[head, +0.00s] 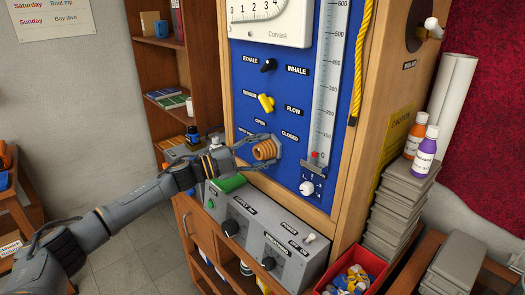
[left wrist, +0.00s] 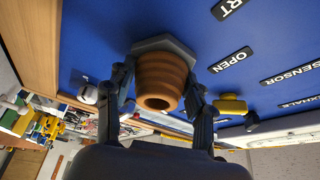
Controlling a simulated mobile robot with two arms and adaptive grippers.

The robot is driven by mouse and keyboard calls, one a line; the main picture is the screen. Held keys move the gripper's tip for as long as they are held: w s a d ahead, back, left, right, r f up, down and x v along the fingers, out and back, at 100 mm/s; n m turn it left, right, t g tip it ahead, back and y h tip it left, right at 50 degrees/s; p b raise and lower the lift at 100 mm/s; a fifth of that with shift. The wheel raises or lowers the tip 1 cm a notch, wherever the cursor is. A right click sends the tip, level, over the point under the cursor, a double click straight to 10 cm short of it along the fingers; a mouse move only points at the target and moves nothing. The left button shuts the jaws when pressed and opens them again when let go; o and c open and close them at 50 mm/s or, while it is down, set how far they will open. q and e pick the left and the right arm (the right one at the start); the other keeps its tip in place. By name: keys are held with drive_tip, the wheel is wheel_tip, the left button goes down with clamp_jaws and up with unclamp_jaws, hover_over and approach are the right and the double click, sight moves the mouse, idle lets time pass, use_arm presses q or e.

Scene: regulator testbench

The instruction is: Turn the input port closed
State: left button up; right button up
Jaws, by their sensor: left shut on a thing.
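The input port (head: 264,151) is an orange-brown ribbed, hollow fitting low on the blue panel (head: 290,90). The OPEN label (head: 260,122) and the CLOSED label (head: 290,136) sit above it. In the left wrist view the port (left wrist: 160,85) shows its round dark mouth and a grey hexagonal base against the panel. My left gripper (head: 262,148) reaches in from the left and is shut on the port, with one finger on each side in the left wrist view (left wrist: 160,76). My right gripper is out of view.
A yellow knob (head: 266,103) and a black knob (head: 268,66) are above the port. A grey control box (head: 265,235) stands below. A clear graduated tube (head: 327,85) is to the right. Bottles (head: 424,145) stand on a stack at the far right.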

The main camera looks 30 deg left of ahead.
use_arm(q)
drive_tip(key=shift+m+g+y+p, duration=0.3)
drive_tip(key=shift+m+g+p, duration=0.4)
drive_tip(key=shift+m, duration=1.3)
drive_tip(key=o, duration=1.2)
drive_tip(key=shift+c, duration=0.2)
drive_tip(key=v, duration=1.2)
